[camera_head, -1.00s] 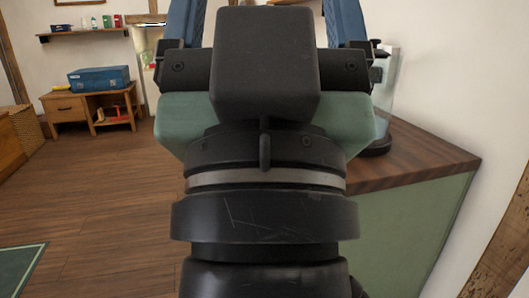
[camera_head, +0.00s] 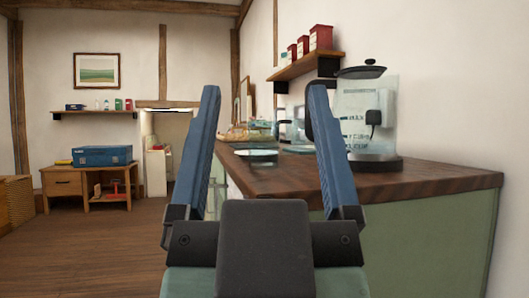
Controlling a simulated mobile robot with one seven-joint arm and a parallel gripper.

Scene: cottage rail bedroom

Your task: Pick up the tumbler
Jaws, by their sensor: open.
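A clear glass (camera_head: 263,156), which looks like the tumbler, stands on the dark wooden counter (camera_head: 440,182), close to its left edge. It shows between the two blue fingers of my gripper (camera_head: 264,92), farther away than they are. My gripper is open, with nothing between its fingers, and its fingers point up in the picture. The gap from the fingers to the glass is hard to judge. The right finger hides part of the counter and what stands there.
A glass blender or jug (camera_head: 367,120) on a black base stands on the counter, right of my gripper. More dishes (camera_head: 247,132) stand farther back. A shelf with red canisters (camera_head: 320,38) hangs above. The wooden floor at left is open before a desk with a blue case (camera_head: 102,156).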

